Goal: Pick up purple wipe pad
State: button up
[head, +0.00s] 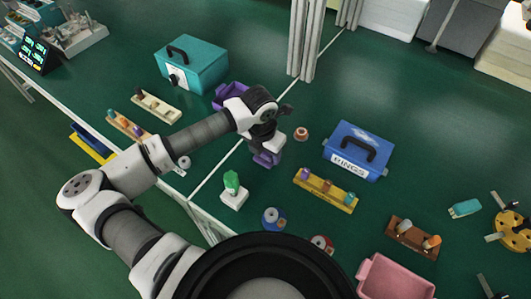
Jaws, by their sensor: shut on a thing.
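My gripper (267,154) is in the middle of the head view, pointing down over the green bench. It is shut on a small purple block, the purple wipe pad (266,160), which shows just below the white fingers. The fingers hide part of the pad. I cannot tell whether the pad touches the bench or is held a little above it.
A purple bin (228,93) stands behind my gripper, with a teal case (191,69) further left. A blue box labelled RINGS (357,157) and a yellow rack (325,191) are at right. A green item on a white block (233,190) stands in front. A pink tray (395,279) is at lower right.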

notch_tip(320, 180, up, 20)
jog(key=b, duration=0.4)
jog(key=shift+f, duration=0.2)
jog(key=o, duration=0.4)
jog(key=c, duration=0.3)
